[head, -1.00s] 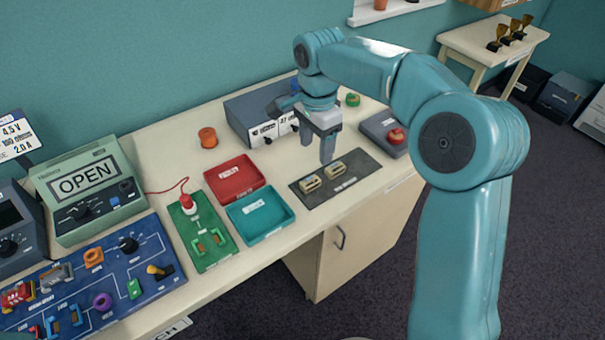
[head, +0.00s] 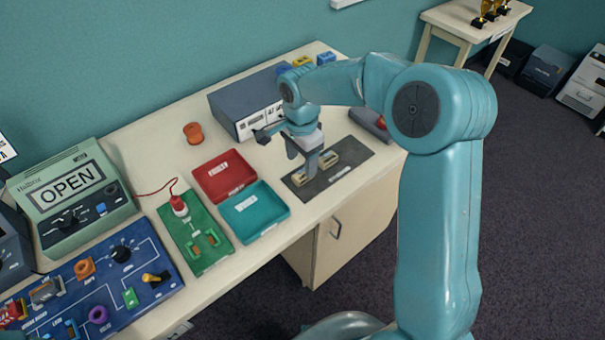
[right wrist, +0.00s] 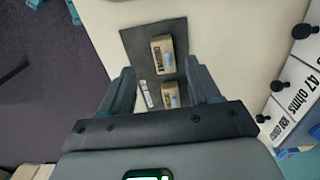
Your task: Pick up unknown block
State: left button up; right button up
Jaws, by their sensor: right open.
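Two beige blocks rest on a dark mat (head: 350,165) at the right part of the bench. The right-hand block (head: 329,158) shows beside my gripper; the left-hand block (head: 299,178) is partly hidden by a finger. My right gripper (head: 309,168) is low over the mat, open and empty. In the right wrist view, the farther block (right wrist: 162,54) lies just beyond the fingertips. The nearer block (right wrist: 172,95) lies between the open fingers, with its lower part hidden by the gripper body. I cannot tell whether a finger touches a block. My left gripper is out of view.
A red tray (head: 237,187) and a teal tray (head: 282,209) stand left of the mat. A grey resistance box (head: 232,112) with knobs stands behind it. A grey unit with a red button (head: 380,123) is close on the right. An orange spool (head: 193,132) stands farther back.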

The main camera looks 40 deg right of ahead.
aim_at(301, 175)
jog(key=shift+s+f, duration=0.1)
jog(key=shift+f, duration=0.2)
jog(key=f, duration=0.1)
jog(key=f+p, duration=0.1)
jog(key=f, duration=0.2)
jog(key=shift+w+f, duration=0.35)
jog(key=shift+w, duration=0.05)
jog(key=shift+s+d+f, duration=0.1)
jog(key=shift+f, duration=0.05)
jog(key=c, duration=0.9)
jog(key=shift+c, duration=1.2)
